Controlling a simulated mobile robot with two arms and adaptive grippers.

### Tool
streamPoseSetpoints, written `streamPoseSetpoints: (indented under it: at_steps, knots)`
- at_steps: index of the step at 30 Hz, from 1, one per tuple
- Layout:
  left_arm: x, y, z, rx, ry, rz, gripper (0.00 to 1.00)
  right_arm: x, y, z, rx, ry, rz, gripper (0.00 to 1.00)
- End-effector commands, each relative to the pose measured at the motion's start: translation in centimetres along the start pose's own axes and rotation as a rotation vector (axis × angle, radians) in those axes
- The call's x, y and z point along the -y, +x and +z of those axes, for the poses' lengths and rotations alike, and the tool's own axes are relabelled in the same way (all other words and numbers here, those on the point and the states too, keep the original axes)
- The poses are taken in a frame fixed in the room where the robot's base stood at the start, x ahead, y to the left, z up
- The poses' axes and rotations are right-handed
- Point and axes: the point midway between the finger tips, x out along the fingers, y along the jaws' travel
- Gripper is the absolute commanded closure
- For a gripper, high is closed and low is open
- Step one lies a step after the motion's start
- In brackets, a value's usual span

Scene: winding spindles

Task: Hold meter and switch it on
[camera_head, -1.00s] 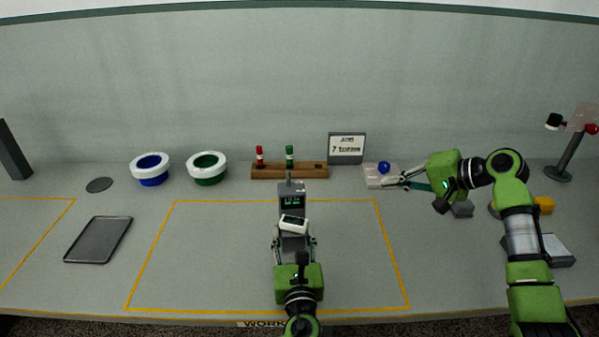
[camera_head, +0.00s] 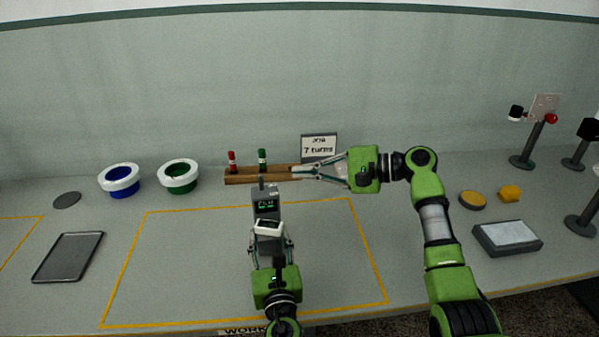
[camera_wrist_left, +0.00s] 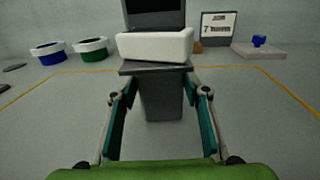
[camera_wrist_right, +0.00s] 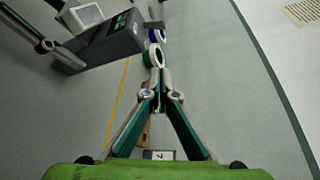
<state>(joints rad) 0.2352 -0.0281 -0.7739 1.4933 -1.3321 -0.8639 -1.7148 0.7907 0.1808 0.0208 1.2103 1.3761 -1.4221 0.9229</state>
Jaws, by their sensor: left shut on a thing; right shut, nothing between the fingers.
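The meter (camera_head: 266,203) is a dark grey upright device with a green lit display and a white block-like part on its front. It stands within the yellow outline in the head view. My left gripper (camera_head: 268,243) is shut on its lower body; the left wrist view shows the fingers on either side of the meter (camera_wrist_left: 161,98). My right gripper (camera_head: 296,172) is shut and empty, up and to the right of the meter, in front of the wooden rack. In the right wrist view the meter (camera_wrist_right: 108,42) lies to the left of the closed fingertips (camera_wrist_right: 157,72), apart from them.
A wooden rack (camera_head: 240,179) with a red and a green marker stands behind the meter. A "7 turns" sign (camera_head: 319,146) is behind my right gripper. A blue (camera_head: 119,181) and a green spool (camera_head: 178,176) and a dark tray (camera_head: 68,258) are at left.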

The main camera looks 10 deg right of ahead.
Motion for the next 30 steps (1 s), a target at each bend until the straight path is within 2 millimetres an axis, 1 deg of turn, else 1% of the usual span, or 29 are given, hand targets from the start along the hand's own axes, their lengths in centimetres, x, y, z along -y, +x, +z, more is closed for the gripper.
streamPoseSetpoints:
  at_steps: [1,10,11,12,18,21,25,30]
  knots:
    - [-0.1,-0.1,-0.5,-0.009,0.003,0.001,0.85,0.0,1.2,0.1,0.005,0.002,0.0,1.0]
    - [-0.1,-0.1,-0.5,-0.009,0.003,0.001,0.85,0.0,7.8,0.1,0.004,0.001,0.001,1.0]
    - [-0.1,-0.1,-0.5,-0.009,0.003,0.001,0.85,0.0,8.0,0.2,0.002,-0.001,0.001,1.0]
    - [-0.1,-0.1,-0.5,-0.009,0.003,0.001,0.85,-0.1,7.5,0.6,0.0,-0.004,0.0,1.0]
    - [-0.1,-0.1,-0.6,-0.01,0.003,0.002,0.85,-0.1,6.8,2.6,0.001,-0.004,0.0,1.0]
    - [-0.1,-0.1,-0.6,-0.01,0.003,0.001,0.85,-0.1,6.6,3.2,0.001,-0.002,0.001,1.0]
    - [-0.1,-0.1,-0.6,-0.01,0.003,0.001,0.85,-0.1,6.4,3.7,0.001,-0.002,0.001,1.0]
    - [-0.1,-0.1,-0.6,-0.01,0.003,0.001,0.85,-0.1,6.3,3.8,0.001,-0.001,0.001,1.0]
